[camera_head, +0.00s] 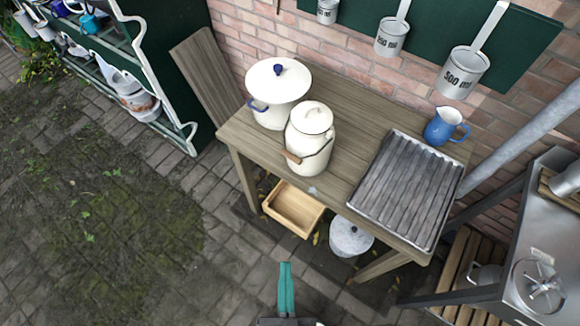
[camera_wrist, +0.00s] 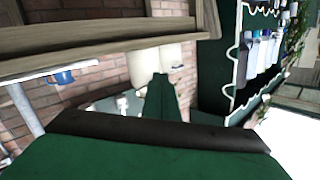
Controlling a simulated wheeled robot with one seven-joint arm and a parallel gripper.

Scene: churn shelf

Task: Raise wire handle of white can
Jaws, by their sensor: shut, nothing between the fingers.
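The white can (camera_head: 308,143) stands upright on the wooden table (camera_head: 345,92), with its lid on. Its wire handle (camera_head: 318,154) with a wooden grip (camera_head: 292,157) hangs down against the can's front side. My gripper (camera_head: 286,266) is shut and empty, low in front of the table and apart from the can. In the wrist view my gripper's fingers (camera_wrist: 161,78) point toward a pale white shape that looks like the can, but the handle cannot be made out there.
A white pot with a blue knob (camera_head: 278,85) stands close behind the can. A ridged metal tray (camera_head: 405,188) and a blue jug (camera_head: 446,126) are to the right. A wooden box (camera_head: 293,208) and a grey lidded pot (camera_head: 350,237) sit beneath the table. Paving on the left is clear.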

